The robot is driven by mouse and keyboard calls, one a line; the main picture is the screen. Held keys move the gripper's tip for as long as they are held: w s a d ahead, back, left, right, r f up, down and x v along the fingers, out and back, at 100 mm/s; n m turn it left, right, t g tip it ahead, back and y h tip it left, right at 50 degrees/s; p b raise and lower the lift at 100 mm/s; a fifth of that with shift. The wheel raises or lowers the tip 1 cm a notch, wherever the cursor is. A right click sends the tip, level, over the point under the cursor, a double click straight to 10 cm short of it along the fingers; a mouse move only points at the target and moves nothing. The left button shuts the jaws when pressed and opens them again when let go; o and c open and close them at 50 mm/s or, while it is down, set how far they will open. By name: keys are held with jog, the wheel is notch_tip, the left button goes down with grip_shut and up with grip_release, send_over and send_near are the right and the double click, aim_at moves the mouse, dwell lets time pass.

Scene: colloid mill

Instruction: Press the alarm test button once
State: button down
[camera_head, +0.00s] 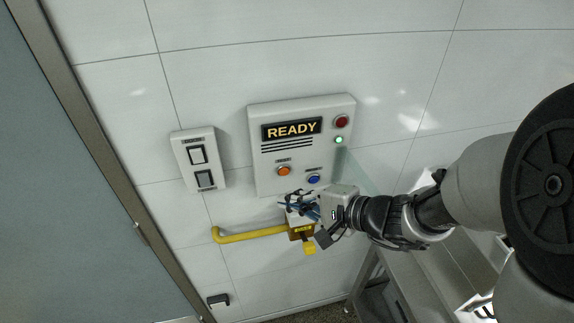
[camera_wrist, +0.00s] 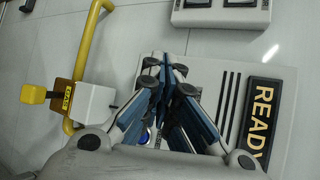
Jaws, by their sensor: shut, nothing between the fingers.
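A light grey alarm panel (camera_head: 262,178) is on the wall, with a lit READY display (camera_head: 291,129). Low on it are an orange button (camera_head: 284,171) and a blue button (camera_head: 314,180); their small labels are too small to read, so I cannot tell which is the alarm test button. My gripper (camera_head: 287,203) is shut and empty, just below the panel's lower edge in the picture, below both buttons. In the wrist view the closed fingers (camera_wrist: 165,66) cover part of the panel (camera_wrist: 208,72); the orange button is hidden there, and contact cannot be judged.
A red round piece (camera_head: 342,121) and a lit green lamp (camera_head: 339,140) are at the panel's right. A two-rocker switch plate (camera_head: 217,165) is left of it. A yellow pipe (camera_head: 250,235) with a valve runs below, close to my gripper. A door stands at far left.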

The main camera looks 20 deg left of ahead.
aim_at(286, 180)
jog(key=shift+w+a, duration=0.65)
jog(key=shift+w, duration=0.35)
jog(key=shift+w+a, duration=0.65)
jog(key=shift+w, duration=0.35)
jog(key=shift+w+b, duration=0.15)
jog(key=shift+b, duration=0.15)
jog(key=shift+w+a, duration=0.2)
jog(key=shift+w, duration=0.05)
jog(key=shift+w+a+b, duration=0.25)
jog(key=shift+w+b, duration=0.1)
jog(key=shift+b, duration=0.1)
dwell(0.3)
jog(key=shift+s+d, duration=0.1)
dwell(0.4)
jog(key=shift+s+d+b, duration=0.4)
jog(key=shift+s+b, duration=0.2)
jog(key=shift+s, duration=0.05)
